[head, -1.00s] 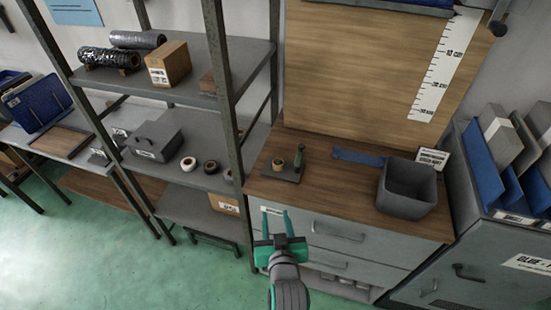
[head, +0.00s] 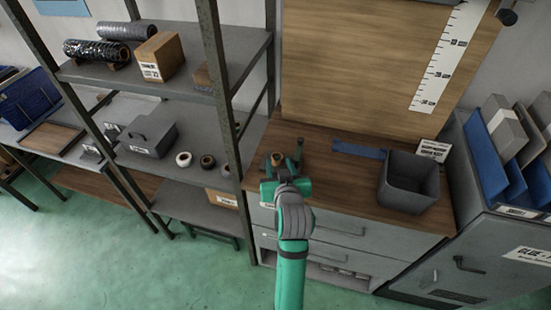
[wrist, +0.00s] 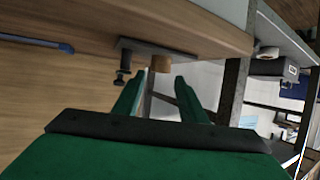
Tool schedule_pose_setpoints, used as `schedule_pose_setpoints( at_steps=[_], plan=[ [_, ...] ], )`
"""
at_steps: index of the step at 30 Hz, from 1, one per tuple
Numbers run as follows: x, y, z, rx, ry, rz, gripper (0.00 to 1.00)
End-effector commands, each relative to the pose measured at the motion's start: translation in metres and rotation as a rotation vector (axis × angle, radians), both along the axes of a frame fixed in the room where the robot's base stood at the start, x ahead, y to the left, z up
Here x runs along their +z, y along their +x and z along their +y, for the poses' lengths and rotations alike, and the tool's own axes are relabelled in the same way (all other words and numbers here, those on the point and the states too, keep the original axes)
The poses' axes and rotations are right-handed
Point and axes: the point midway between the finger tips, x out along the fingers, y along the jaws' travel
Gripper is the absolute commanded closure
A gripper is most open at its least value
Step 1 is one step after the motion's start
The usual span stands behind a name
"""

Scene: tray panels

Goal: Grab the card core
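A short brown roll, which looks like the card core (head: 277,159), stands on a dark flat base at the left of the wooden counter. In the wrist view this brown roll (wrist: 162,65) shows just beyond the fingertips, roughly in line with the gap between them. A dark upright clamp-like part (wrist: 123,75) stands beside it on the same base. My gripper (head: 282,164) is in front of the roll at the counter's front edge. In the wrist view its two green fingers (wrist: 160,78) are apart with nothing between them. In the head view my gripper partly hides the base.
A grey open bin (head: 408,186) and a blue strip (head: 358,152) are to the right on the counter. A metal shelf post (head: 222,90) rises close on the left. White and brown rolls (head: 183,159) sit on the shelf behind it.

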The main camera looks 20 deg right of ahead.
Motion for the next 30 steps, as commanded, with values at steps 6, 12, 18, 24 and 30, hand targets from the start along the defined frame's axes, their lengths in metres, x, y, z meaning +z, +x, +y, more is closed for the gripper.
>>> schedule_pose_setpoints(
  at_steps=[6,12,18,24,30],
  plan=[
    [-0.013,0.022,-0.002,0.003,0.000,0.001,0.62],
    [-0.022,0.043,-0.003,0.006,0.000,-0.001,0.62],
    [-0.024,0.047,-0.004,0.006,0.000,-0.001,0.62],
    [-0.024,0.046,-0.004,0.005,0.000,-0.001,0.86],
    [-0.024,0.046,-0.005,0.003,0.000,-0.001,0.93]
  ],
)
